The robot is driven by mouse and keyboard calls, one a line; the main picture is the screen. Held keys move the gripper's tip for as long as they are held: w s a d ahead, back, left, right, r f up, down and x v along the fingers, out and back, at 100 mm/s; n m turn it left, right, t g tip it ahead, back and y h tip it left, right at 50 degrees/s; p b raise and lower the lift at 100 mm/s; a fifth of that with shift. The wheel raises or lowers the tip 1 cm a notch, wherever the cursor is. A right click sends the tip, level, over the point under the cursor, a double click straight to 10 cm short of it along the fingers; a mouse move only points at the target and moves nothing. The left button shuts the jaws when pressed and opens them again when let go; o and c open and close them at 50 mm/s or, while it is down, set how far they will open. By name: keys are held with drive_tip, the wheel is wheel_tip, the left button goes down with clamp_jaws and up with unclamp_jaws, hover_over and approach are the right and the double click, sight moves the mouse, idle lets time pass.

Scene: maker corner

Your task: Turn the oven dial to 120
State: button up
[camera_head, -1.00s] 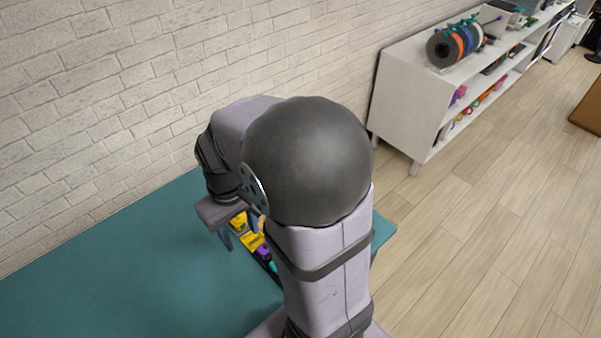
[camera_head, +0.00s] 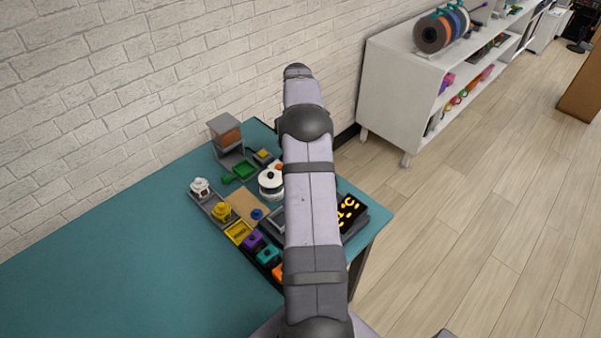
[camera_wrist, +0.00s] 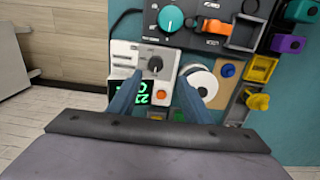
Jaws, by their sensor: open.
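In the wrist view, a light grey unit (camera_wrist: 124,58) carries a black round dial (camera_wrist: 155,65) and a green lit display (camera_wrist: 130,94), whose digits I cannot read surely. A darker panel (camera_wrist: 235,35) above it in the picture carries a teal dial (camera_wrist: 170,18). I cannot tell for sure which one is the oven. My gripper (camera_wrist: 158,76) is open, with blue fingers pointing at the light unit, one on each side of the black dial and apart from it. In the head view my arm hides the gripper and this unit.
A dark unit with yellow digits (camera_head: 351,213) stands at the table's right edge. A white spool (camera_head: 270,184), a green part (camera_head: 240,172) and several coloured blocks lie left of my arm. The teal table (camera_head: 130,260) is clear at left. A white shelf (camera_head: 395,75) stands beyond.

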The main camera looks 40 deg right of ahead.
drive_tip(key=shift+s+d+f, duration=0.15)
drive_tip(key=shift+d+f, duration=0.1)
drive_tip(key=shift+d, duration=0.25)
drive_tip(key=shift+f, duration=0.15)
drive_tip(key=shift+f+p, duration=1.1)
drive_tip(key=shift+f, duration=2.4)
drive_tip(key=shift+c, duration=0.4)
drive_tip(key=c, duration=1)
